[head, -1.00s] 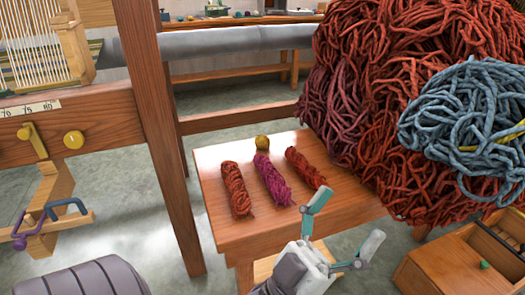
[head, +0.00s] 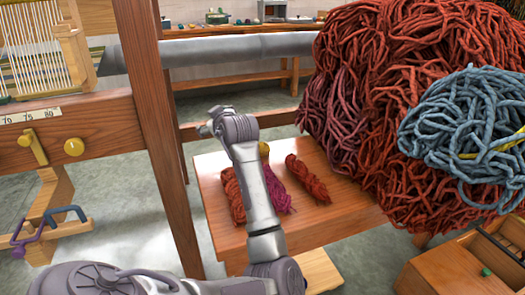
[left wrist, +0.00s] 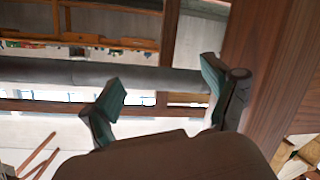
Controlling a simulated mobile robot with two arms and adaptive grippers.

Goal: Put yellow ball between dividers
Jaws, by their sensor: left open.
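The yellow ball (head: 264,149) is on the wooden table at its back edge, behind the skeins, and is partly hidden by my left arm. My left gripper (head: 207,129) is beyond the table's back left, its fingers mostly hidden in the head view. In the left wrist view the left gripper (left wrist: 160,88) is open, with nothing between its fingers. A wooden box (head: 435,272) with dividers (head: 505,250) stands at the lower right, cut off by the picture edge. My right gripper is not in view.
A red skein (head: 232,190), a magenta skein (head: 276,190) and another red skein (head: 307,178) lie on the table (head: 330,215). A huge red yarn heap (head: 380,100) with blue yarn (head: 465,130) fills the right. A loom post (head: 155,130) rises at left.

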